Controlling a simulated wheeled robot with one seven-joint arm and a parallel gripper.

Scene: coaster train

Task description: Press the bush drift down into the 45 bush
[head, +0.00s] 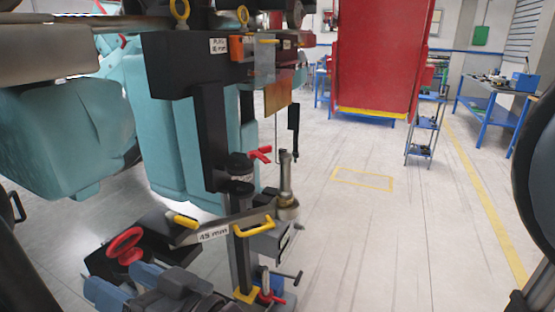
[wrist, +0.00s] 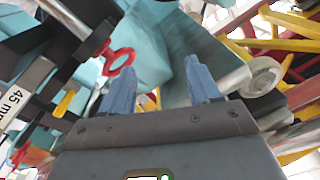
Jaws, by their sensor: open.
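A steel stepped pin, which looks like the bush drift (head: 286,178), stands upright at the right end of the arm labelled 45 mm (head: 213,235). Its lower end meets a round boss that looks like the 45 bush (head: 288,209); how deep it sits I cannot tell. My gripper (head: 127,284) is low at the left in the head view, apart from the drift. In the wrist view my gripper (wrist: 157,88) has its blue fingers spread with nothing held. The 45 mm label (wrist: 12,104) shows at the left there. I cannot make out the drift in the wrist view.
A red ring handle (head: 125,244) is just above my gripper; it also shows in the wrist view (wrist: 120,60). Yellow handles (head: 255,225) and a black post (head: 240,250) crowd the fixture. Teal bodies (head: 180,140) stand behind. Open floor (head: 370,230) lies to the right.

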